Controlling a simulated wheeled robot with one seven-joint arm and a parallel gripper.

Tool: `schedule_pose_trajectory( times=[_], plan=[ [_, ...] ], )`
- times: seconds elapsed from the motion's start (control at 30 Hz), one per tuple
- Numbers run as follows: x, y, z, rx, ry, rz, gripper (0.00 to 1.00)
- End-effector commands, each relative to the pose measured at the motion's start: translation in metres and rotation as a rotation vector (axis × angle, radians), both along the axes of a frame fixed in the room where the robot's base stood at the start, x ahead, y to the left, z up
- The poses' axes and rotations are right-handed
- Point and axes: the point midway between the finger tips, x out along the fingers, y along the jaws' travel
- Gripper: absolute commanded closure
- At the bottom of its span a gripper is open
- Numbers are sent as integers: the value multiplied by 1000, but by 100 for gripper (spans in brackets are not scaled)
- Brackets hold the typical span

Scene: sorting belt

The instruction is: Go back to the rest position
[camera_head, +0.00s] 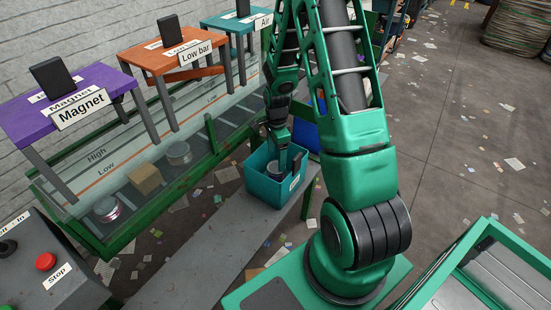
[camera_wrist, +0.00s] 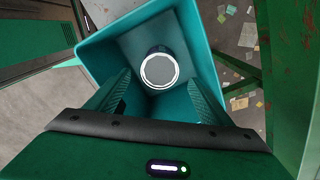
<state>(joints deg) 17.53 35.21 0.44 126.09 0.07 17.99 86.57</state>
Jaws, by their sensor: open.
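My gripper (camera_head: 288,160) reaches down into a teal bin (camera_head: 262,190) on the grey bench in the head view. In the wrist view my gripper (camera_wrist: 158,95) has its two fingers spread apart, open and empty, over the same bin (camera_wrist: 98,52). A round can (camera_wrist: 158,71) with a pale top and dark rim stands upright on the bin floor, beyond the fingertips and apart from them. My green arm hides part of the scene behind the bin in the head view.
A grey bench (camera_head: 215,235) runs beside the belt (camera_head: 125,200), which carries a can (camera_head: 108,209), a brown box (camera_head: 146,178) and another can (camera_head: 179,153). Purple, orange and teal gates stand over it. A blue bin (camera_head: 305,138) is behind the teal one. A control box has a red button (camera_head: 46,261).

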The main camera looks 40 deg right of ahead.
Motion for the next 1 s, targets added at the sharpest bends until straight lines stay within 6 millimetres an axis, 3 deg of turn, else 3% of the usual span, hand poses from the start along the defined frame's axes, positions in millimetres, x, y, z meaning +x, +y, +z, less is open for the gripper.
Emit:
schedule_pose_trajectory(
  times=[0.43, 0.57, 0.67, 1.0],
  plan=[
    [0, 0, 0, 0, 0, 0, 26],
    [1, 3, 8, -3, -8, 33, 26],
    [3, 9, 29, -10, -28, 119, 26],
    [-8, 52, 139, -72, -127, 634, 26]
  ],
)
